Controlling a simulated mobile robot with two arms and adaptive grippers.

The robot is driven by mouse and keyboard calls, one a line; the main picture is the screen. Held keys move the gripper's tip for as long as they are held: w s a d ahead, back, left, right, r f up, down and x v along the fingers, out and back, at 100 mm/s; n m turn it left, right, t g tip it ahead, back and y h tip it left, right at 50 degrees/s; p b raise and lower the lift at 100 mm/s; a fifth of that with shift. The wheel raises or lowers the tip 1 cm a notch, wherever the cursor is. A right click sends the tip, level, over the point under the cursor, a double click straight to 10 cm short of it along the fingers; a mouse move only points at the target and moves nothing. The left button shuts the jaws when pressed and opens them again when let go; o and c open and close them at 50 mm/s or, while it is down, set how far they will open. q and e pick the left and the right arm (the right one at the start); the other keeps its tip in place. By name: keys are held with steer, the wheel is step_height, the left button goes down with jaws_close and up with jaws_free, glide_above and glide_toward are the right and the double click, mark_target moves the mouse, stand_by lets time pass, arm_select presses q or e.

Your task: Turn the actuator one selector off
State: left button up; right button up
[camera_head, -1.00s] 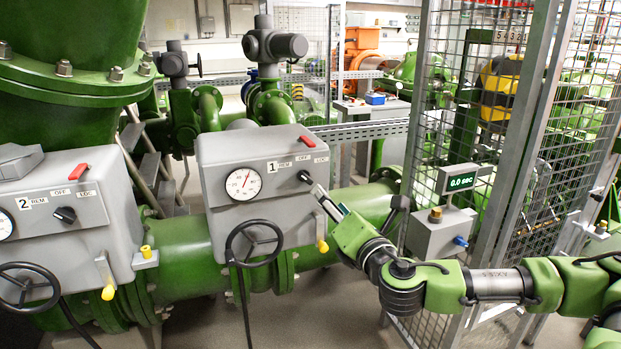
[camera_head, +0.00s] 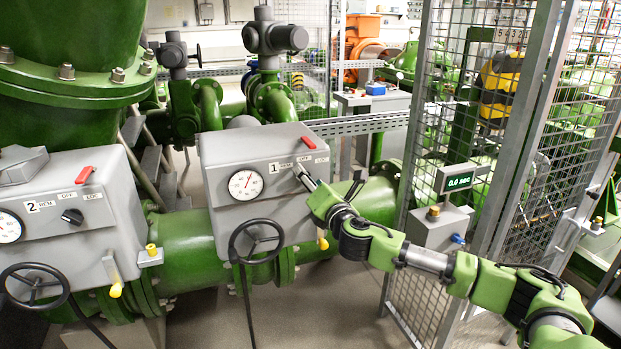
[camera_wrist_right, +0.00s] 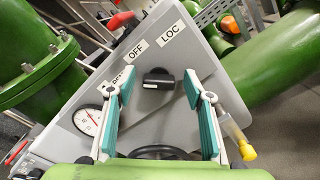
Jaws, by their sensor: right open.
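Actuator one is the grey box (camera_head: 225,150) marked 1, on the green pipe in the head view. Its black selector knob (camera_wrist_right: 158,78) shows in the wrist view, below the labels OFF (camera_wrist_right: 137,50) and LOC (camera_wrist_right: 172,32); the REM label is partly hidden by a finger. The knob lies roughly level in that view, with a small white mark low on its left part. My right gripper (camera_wrist_right: 160,88) is open, its teal fingers on either side of the knob, with gaps visible. In the head view the right gripper (camera_head: 303,175) covers the knob. My left gripper is not in view.
Actuator one has a gauge (camera_head: 245,184), a black handwheel (camera_head: 257,241), a red lever (camera_head: 308,142) and a yellow-tipped handle (camera_wrist_right: 240,145). Actuator two (camera_head: 60,205) stands left. A mesh cage (camera_head: 440,150) and a timer display (camera_head: 459,181) are on the right.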

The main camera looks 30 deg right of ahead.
steer(key=c, duration=1.1)
steer(key=shift+f+m, duration=0.1)
steer(key=shift+m, duration=0.2)
steer(key=m+b, duration=0.2)
steer(key=m, duration=0.6)
steer(key=shift+f, duration=0.15)
steer(key=o, duration=1.1)
steer(key=shift+d, duration=0.1)
